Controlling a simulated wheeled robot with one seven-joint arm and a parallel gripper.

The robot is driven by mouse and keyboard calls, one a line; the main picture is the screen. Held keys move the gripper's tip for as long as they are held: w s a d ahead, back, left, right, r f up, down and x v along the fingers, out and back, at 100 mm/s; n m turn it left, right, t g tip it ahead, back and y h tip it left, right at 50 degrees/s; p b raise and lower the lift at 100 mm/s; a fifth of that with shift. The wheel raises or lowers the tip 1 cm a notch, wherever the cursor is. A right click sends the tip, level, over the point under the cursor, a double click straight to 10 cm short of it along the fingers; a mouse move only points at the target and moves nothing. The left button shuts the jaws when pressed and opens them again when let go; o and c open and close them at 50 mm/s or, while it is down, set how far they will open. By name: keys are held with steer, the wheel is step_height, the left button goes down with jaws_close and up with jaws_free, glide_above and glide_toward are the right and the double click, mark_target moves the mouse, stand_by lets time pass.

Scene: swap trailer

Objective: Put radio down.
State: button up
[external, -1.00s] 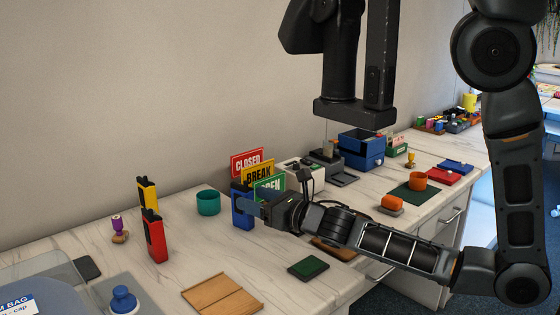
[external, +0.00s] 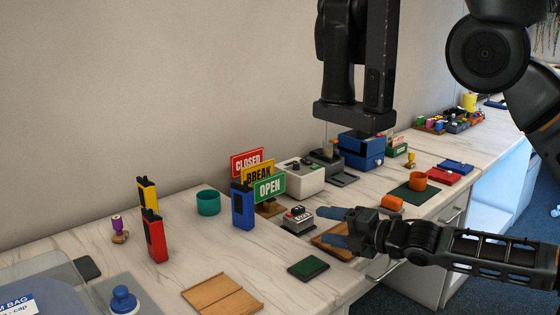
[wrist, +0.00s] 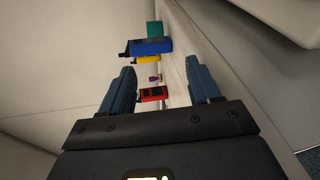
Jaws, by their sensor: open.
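A blue radio (external: 243,206) stands upright on the white marbled counter, in front of the sign stand. A red radio (external: 154,236) and a yellow radio (external: 148,194) stand upright further left. My gripper (external: 338,227) is open and empty, to the right of the blue radio and apart from it. In the wrist view my open gripper (wrist: 160,85) has a clear gap between its blue fingers. The blue radio (wrist: 152,47), yellow radio (wrist: 147,60) and red radio (wrist: 153,94) show beyond the fingers there.
A teal cup (external: 208,202) stands behind the blue radio. Open, break and closed signs (external: 268,188) are beside it. A small grey device (external: 298,220), a wooden tray (external: 334,243) and a dark green pad (external: 308,267) lie near my gripper. Counter between the red and blue radios is clear.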

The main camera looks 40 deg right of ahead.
steer(key=s+d+r+m+h, duration=0.1)
steer(key=s+d+r+m, duration=0.1)
steer(key=s+m, duration=0.5)
steer(key=s+d+r+m+g+h, duration=0.1)
steer(key=s+r+m, duration=0.2)
steer(key=s+m, duration=0.4)
steer(key=m, duration=0.7)
steer(key=shift+d+r+m+h, duration=0.25)
steer(key=shift+d+m+h, duration=0.05)
steer(key=shift+d+h, duration=0.1)
